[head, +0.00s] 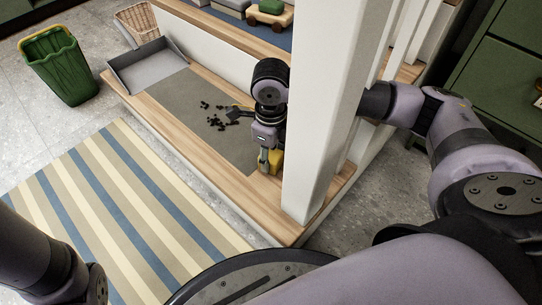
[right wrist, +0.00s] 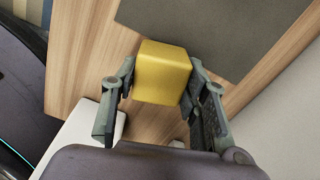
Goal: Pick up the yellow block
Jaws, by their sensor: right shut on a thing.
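The yellow block (head: 277,161) is low over the wooden bench, close to the white post. In the right wrist view the block (right wrist: 163,72) sits between the two fingers of my right gripper (right wrist: 160,95), which is shut on it. In the head view my right gripper (head: 268,162) points down at the bench and partly hides the block. I cannot tell whether the block still touches the wood. Part of my left arm shows at the lower left, but its gripper is out of view.
The white post (head: 323,110) stands right beside my right gripper. The wooden bench (head: 190,130) carries a grey mat (head: 183,103) with scattered dark bits (head: 217,120) and a grey dustpan-like tray (head: 148,67). A green bin (head: 62,68) and striped rug (head: 120,205) are on the floor.

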